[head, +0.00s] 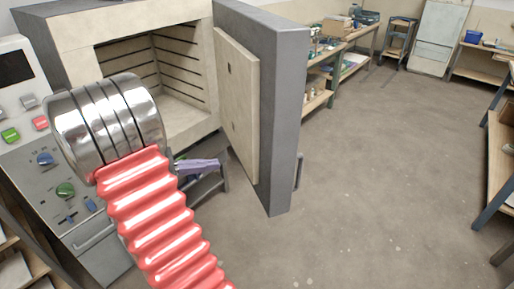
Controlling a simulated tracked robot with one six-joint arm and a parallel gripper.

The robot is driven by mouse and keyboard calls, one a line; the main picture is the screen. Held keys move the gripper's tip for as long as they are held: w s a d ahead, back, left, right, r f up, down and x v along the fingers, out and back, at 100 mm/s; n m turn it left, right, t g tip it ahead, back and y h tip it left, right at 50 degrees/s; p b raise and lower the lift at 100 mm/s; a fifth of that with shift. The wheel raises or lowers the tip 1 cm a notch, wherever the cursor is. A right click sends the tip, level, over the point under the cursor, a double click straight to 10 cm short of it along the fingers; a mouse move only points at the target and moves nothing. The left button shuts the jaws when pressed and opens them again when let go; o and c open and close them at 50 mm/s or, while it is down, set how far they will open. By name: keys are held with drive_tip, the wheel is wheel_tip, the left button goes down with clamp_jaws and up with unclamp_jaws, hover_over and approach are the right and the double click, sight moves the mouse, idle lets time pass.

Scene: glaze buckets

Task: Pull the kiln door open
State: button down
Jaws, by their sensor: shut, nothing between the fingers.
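The kiln (70,28) stands at the upper left with its shelf-grooved, cream-lined chamber (178,85) exposed. Its door (283,110) stands wide open at the chamber's right side, swung out toward me. The door has a thick grey frame and a cream inner panel (237,95). A dark bar, perhaps the handle (299,171), shows at the door's far outer side. My gripper (217,163) has slim purple fingers, shut and empty. It appears just left of the door's lower inner panel, seemingly apart from it. My red and chrome arm hides the gripper's base and part of the kiln front.
A control panel (45,140) with coloured knobs stands at the left. A dark stand (208,186) is below the chamber. Workbenches (345,45) line the back, and another bench (497,160) is at the right edge. The concrete floor (385,170) right of the door is clear.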

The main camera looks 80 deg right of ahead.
sight(270, 146)
drive_tip(key=d, duration=0.1)
drive_tip(key=d+n+g, duration=0.1)
drive_tip(key=d, duration=0.1)
drive_tip(key=d+f+g+h, duration=0.1)
drive_tip(key=shift+s+d, duration=0.3)
drive_tip(key=shift+s, duration=0.05)
drive_tip(key=shift+s, duration=0.1)
drive_tip(key=x, duration=1.4)
drive_tip(key=shift+r, duration=0.1)
